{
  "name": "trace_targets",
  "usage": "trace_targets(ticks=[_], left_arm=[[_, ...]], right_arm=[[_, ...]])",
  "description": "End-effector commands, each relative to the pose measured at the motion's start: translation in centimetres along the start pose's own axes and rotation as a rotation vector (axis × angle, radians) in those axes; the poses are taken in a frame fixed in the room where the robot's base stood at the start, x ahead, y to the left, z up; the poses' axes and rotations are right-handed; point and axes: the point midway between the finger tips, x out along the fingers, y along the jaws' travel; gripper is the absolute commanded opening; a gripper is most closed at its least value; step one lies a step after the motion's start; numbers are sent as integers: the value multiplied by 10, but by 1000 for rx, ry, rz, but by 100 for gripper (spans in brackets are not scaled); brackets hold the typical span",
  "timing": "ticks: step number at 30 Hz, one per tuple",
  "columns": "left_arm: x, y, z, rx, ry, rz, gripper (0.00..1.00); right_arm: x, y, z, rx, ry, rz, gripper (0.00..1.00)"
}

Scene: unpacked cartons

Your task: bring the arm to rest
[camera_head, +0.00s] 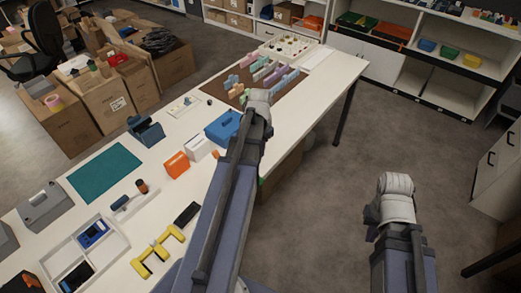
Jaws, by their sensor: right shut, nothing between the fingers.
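My right arm comes up from the lower right, over the bare floor to the right of the table. My right gripper (395,200) is shut and empty, clear of the table; its fingertips are hard to make out. My left arm (225,205) comes up from the bottom middle and reaches over the table's right edge. Its pale end is near the blue box and the brown mat. I see no fingers of my left gripper. The arms are apart.
The long white table (325,95) holds a blue box (224,127), an orange box (176,164), a green mat (104,171) and a yellow tool (158,250). Cartons (115,105) stand behind it. Shelves (440,97) and a cabinet (497,170) stand right. Grey floor (330,210) is open between.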

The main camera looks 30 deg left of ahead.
Motion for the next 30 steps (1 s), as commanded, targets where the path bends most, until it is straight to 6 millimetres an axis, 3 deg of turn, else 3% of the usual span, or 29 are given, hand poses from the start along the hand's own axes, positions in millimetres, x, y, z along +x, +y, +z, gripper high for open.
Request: trace_targets(ticks=[10,13,17,20,24,30], left_arm=[[0,2,0,2,0,0,0],[0,20,-2,16,-4,-2,0],[0,77,-3,60,-16,-12,0],[0,133,1,102,-27,-26,0],[-1,205,18,157,-40,-48,0],[-1,280,48,219,-46,-80,0]], right_arm=[[0,0,0,0,0,0,0],[0,0,0,0,0,0,0],[0,0,0,0,0,0,0],[0,0,0,0,0,0,0],[0,0,0,0,0,0,0],[0,0,0,0,0,0,0]])
